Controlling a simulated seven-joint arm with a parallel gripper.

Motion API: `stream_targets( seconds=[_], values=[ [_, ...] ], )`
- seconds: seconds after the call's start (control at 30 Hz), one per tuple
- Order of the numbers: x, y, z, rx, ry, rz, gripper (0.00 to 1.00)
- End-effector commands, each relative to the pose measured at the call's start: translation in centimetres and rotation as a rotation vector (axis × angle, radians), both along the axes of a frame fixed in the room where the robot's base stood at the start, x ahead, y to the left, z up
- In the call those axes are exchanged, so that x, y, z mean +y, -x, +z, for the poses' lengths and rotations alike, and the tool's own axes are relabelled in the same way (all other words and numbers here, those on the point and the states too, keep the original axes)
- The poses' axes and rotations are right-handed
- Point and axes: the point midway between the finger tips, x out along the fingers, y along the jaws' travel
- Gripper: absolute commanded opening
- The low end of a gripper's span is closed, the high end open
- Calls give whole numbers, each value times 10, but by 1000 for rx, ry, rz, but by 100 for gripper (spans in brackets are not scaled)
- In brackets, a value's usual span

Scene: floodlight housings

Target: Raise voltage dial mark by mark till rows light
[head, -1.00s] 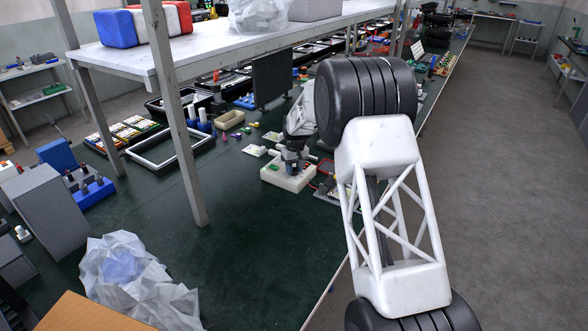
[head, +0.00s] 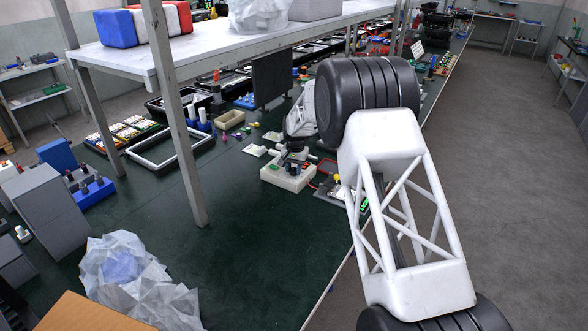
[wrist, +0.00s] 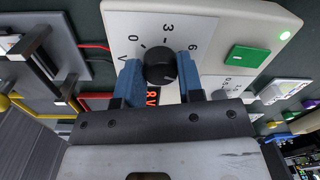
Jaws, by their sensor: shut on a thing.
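In the wrist view the black voltage dial (wrist: 161,67) sits on a white supply box (wrist: 122,22) with printed marks 0, 3 and 6 and a V. My gripper (wrist: 159,62) has its two blue fingers on either side of the dial, shut on it. The dial's pointer is too small to read surely. Red characters (wrist: 152,98) show partly behind the gripper. In the head view my gripper is over the white box (head: 287,180); the dial is hidden there.
A grey board (wrist: 62,57) with black parts and a red wire lies left of the box. A shelf post (head: 185,130) stands left of my arm. A crumpled clear bag (head: 135,280) lies at the front left. The green mat between is clear.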

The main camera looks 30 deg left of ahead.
Motion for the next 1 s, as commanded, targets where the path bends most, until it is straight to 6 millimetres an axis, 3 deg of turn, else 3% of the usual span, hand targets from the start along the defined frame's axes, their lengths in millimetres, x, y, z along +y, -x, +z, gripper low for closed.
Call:
stream_targets(
  seconds=[0.3,0.83,0.87,1.0],
  values=[
    [1,0,0,0,0,-162,11],
    [1,0,1,-1,-1,-195,11],
    [1,0,1,-1,-1,-195,36],
    [0,0,1,-1,0,-195,58]
  ],
)
